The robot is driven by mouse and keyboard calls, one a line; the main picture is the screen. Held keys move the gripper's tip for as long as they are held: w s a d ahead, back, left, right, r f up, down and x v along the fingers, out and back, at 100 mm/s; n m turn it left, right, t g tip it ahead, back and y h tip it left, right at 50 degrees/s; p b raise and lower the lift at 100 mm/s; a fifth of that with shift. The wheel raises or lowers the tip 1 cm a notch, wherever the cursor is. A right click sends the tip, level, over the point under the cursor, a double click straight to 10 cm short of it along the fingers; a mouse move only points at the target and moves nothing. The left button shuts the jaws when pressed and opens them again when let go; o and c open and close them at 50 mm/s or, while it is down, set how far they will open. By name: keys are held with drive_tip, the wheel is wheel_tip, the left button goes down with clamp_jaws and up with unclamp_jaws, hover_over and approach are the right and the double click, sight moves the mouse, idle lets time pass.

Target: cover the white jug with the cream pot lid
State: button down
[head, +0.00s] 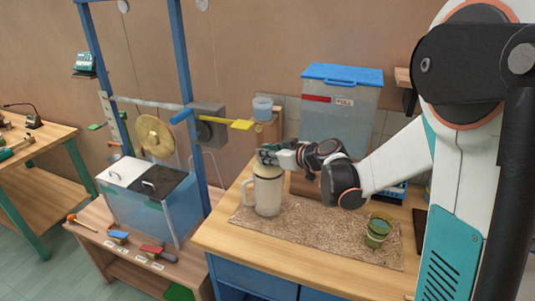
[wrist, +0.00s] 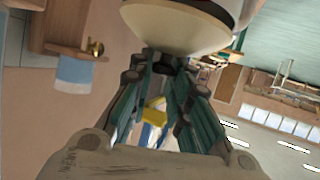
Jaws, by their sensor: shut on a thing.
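The white jug (head: 268,193) stands upright on the mat, with its handle to the left. My gripper (head: 266,157) is directly over the jug's mouth, reaching in from the right. In the wrist view the cream pot lid (wrist: 172,28) is a pale dome just past the fingertips, and my gripper (wrist: 162,62) is shut on it, seemingly at its knob. In the head view the lid (head: 268,170) shows only as a pale edge at the jug's top, under my fingers. I cannot tell whether it rests on the rim or hangs slightly above it.
Green cups (head: 377,231) stand on the mat (head: 320,233) to the right. A clear bin with a blue lid (head: 342,75) stands behind. The mat's front is clear.

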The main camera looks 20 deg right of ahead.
drive_tip(key=shift+f+b, duration=0.4)
drive_tip(key=shift+f, duration=0.05)
idle(0.5)
drive_tip(key=c, duration=1.4)
unclamp_jaws()
drive_tip(key=v, duration=1.2)
